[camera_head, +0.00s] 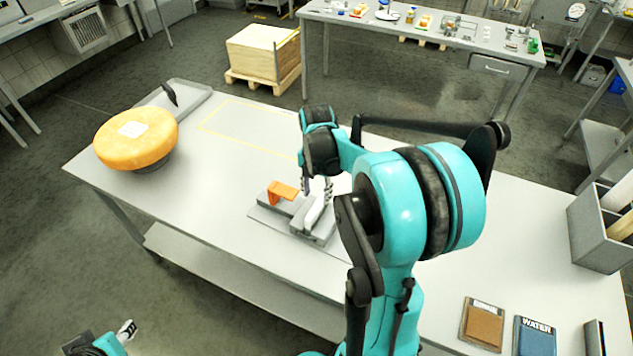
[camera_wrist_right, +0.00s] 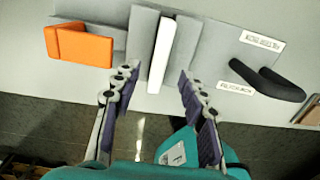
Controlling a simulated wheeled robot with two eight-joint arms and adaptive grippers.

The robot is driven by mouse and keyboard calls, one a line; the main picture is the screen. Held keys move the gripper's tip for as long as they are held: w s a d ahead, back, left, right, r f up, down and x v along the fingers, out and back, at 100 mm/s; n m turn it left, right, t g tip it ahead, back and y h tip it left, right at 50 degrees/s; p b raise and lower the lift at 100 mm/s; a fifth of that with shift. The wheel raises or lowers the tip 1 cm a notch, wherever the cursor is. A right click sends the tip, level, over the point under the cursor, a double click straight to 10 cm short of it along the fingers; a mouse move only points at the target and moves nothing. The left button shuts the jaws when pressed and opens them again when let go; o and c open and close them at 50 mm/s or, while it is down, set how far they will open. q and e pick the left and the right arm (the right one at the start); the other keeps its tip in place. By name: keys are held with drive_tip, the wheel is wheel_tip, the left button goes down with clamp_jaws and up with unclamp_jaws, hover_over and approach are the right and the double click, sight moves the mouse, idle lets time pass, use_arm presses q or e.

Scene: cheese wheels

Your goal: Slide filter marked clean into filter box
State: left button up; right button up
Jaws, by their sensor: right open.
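A grey slotted fixture (camera_head: 268,213), possibly the filter box, sits on the metal table and has an orange block (camera_head: 283,191) on its left. A white slab (camera_head: 314,212), possibly the filter, stands between its grey walls. In the right wrist view the white slab (camera_wrist_right: 161,52) lies between grey plates, right of the orange block (camera_wrist_right: 80,46). I read no "clean" mark on it. My right gripper (camera_head: 317,188) is open, its fingers (camera_wrist_right: 158,85) apart on either side of the slab's near end; contact is not clear. My left gripper (camera_head: 127,329) is low at bottom left, away from the table; its opening is unclear.
An orange cheese wheel (camera_head: 135,139) stands at the table's left end before a tray (camera_head: 205,100). A black curved handle (camera_wrist_right: 268,80) lies right of the fixture near small labels. Brine (camera_head: 482,325) and water (camera_head: 535,338) pads and a grey bin (camera_head: 595,235) are at right.

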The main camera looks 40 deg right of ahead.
wheel_tip(320, 180, up, 5)
drive_tip(key=shift+r, duration=0.1)
drive_tip(key=shift+a, duration=0.1)
idle(0.6)
drive_tip(key=s+a+f+m+t+b, duration=0.3)
drive_tip(key=s+a+m, duration=0.1)
drive_tip(key=a+m, duration=0.5)
drive_tip(key=s+a+f+m+t+b, duration=0.3)
drive_tip(key=a+m, duration=0.6)
drive_tip(key=m, duration=0.4)
drive_tip(key=shift+s+a+m+t+b, duration=0.3)
drive_tip(key=shift+s+m+t+b, duration=0.1)
drive_tip(key=shift+s+t+b, duration=0.25)
